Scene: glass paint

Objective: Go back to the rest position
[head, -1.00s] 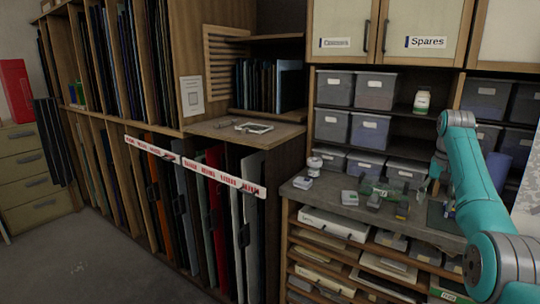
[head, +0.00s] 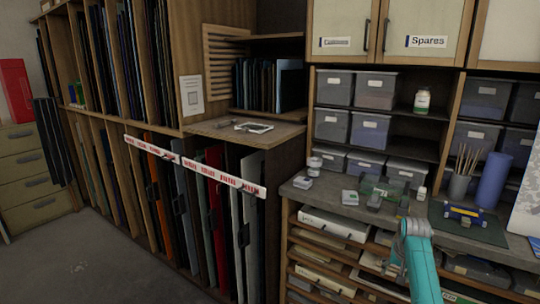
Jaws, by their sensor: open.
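My teal arm (head: 422,268) rises from the bottom edge, right of centre, in the head view. Its grey upper joint stands in front of the shelves under the grey worktop (head: 345,211). My gripper's fingers do not show, so I cannot see whether it holds anything.
The worktop holds a white-lidded jar (head: 314,166), a clear green box (head: 380,188), a small white bottle (head: 421,193), a brush cup (head: 459,186), a blue roll (head: 494,180) and a blue-yellow tool (head: 464,214) on a green mat. Floor (head: 110,268) is clear at the left.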

